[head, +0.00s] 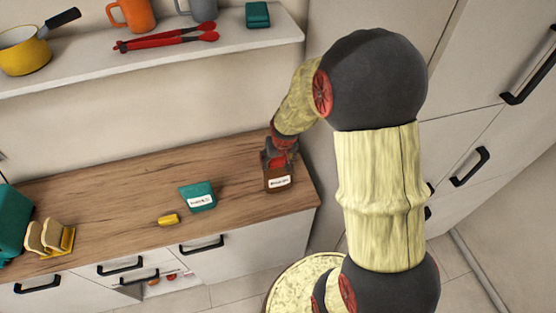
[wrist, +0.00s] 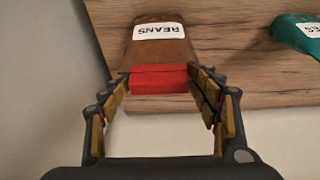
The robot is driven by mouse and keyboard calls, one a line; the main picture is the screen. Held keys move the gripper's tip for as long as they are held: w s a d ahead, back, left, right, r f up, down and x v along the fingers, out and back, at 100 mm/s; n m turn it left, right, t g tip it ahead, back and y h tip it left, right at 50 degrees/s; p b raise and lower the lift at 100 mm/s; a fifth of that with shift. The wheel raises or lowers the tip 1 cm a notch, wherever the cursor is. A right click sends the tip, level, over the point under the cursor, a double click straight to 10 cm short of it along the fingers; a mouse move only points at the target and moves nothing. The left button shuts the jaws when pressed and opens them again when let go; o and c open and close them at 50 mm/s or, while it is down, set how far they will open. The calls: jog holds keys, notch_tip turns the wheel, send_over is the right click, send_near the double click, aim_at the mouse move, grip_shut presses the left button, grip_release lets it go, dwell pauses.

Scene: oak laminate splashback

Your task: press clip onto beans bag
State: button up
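The beans bag (head: 278,184) is brown with a white label and stands near the right end of the wooden counter. In the wrist view the bag (wrist: 160,50) shows its label upside down, reading BEANS. A red clip (wrist: 160,79) is between my gripper's fingertips (wrist: 162,78), which meet its two ends. The clip lines up with the bag's near edge and appears to meet it; I cannot tell whether it grips the bag. In the head view my gripper (head: 279,160) is right above the bag and hides its top.
A teal bag (head: 198,196) with a white label and a small yellow block (head: 168,220) lie to the left. A toast rack (head: 51,239) is at the far left. A shelf (head: 150,62) with a pan, mugs and red tongs hangs above. The counter's right edge is close.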

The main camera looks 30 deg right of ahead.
jog(key=shift+o, duration=1.1)
jog(key=shift+s+a+f, duration=0.1)
jog(key=shift+s+f, duration=0.3)
jog(key=shift+f, duration=0.35)
jog(key=shift+o, duration=1.4)
jog(key=shift+r, duration=0.15)
jog(key=shift+o, duration=0.2)
jog(key=shift+w+r, duration=0.1)
jog(key=shift+w, duration=0.1)
jog(key=shift+o, duration=0.2)
jog(key=shift+o, duration=0.6)
jog(key=shift+r, duration=0.1)
jog(key=o, duration=0.3)
jog(key=shift+w, duration=0.1)
jog(key=shift+r, duration=0.1)
jog(key=shift+r, duration=0.15)
